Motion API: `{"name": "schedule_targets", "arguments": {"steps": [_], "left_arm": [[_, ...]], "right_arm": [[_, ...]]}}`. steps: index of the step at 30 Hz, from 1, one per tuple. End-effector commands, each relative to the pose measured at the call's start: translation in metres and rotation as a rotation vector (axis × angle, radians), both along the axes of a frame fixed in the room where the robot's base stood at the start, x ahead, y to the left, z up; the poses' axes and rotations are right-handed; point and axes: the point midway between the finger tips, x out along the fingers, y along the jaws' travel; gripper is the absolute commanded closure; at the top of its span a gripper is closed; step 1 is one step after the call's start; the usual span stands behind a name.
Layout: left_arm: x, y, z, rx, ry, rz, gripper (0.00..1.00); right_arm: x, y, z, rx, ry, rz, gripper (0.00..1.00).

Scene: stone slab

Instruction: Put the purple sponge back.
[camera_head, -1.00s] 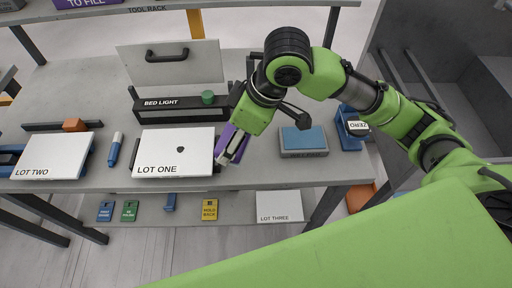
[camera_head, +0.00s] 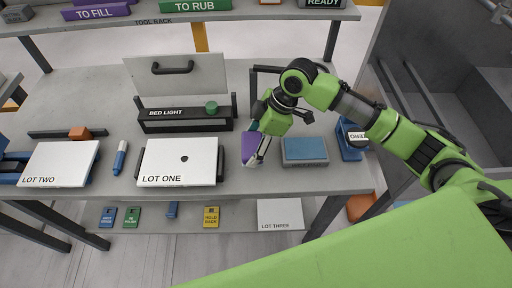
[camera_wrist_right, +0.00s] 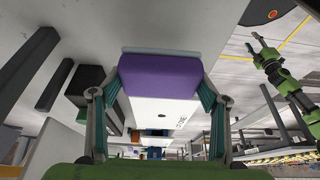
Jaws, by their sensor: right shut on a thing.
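The purple sponge (camera_head: 250,148) is held in my right gripper (camera_head: 257,150), at the right side of the white LOT ONE board (camera_head: 178,162). In the right wrist view the purple block (camera_wrist_right: 160,76) sits between the two teal-padded fingers, which touch its sides. It appears tilted and above the table, though its exact height is hard to tell. A green arm with a gripper (camera_wrist_right: 257,42), seemingly my left, shows far off in the right wrist view with its fingers apart. My left gripper is not in the head view.
A grey block with a blue top (camera_head: 305,150) and a blue ZERO device (camera_head: 352,140) stand to the right. The BED LIGHT bar (camera_head: 185,115) with a green knob is behind LOT ONE. A blue marker (camera_head: 120,158) and LOT TWO board (camera_head: 60,163) lie left. A labelled shelf (camera_head: 240,15) runs behind.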

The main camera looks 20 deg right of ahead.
Motion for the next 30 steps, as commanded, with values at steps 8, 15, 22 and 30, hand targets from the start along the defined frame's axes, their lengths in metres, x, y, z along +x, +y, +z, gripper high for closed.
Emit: {"name": "schedule_targets", "arguments": {"steps": [8, 15, 22, 30], "left_arm": [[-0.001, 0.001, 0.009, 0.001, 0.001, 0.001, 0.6], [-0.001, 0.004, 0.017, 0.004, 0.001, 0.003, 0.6], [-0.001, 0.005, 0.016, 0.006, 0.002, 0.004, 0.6], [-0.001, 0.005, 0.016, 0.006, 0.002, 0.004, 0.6]], "right_arm": [[0.008, -0.012, -0.022, -0.001, 0.005, -0.001, 0.48], [0.009, -0.012, -0.047, -0.001, -0.002, -0.001, 0.48], [0.009, -0.011, -0.048, -0.001, -0.002, 0.0, 0.48], [0.009, -0.011, -0.05, -0.001, -0.002, 0.0, 0.15]]}}
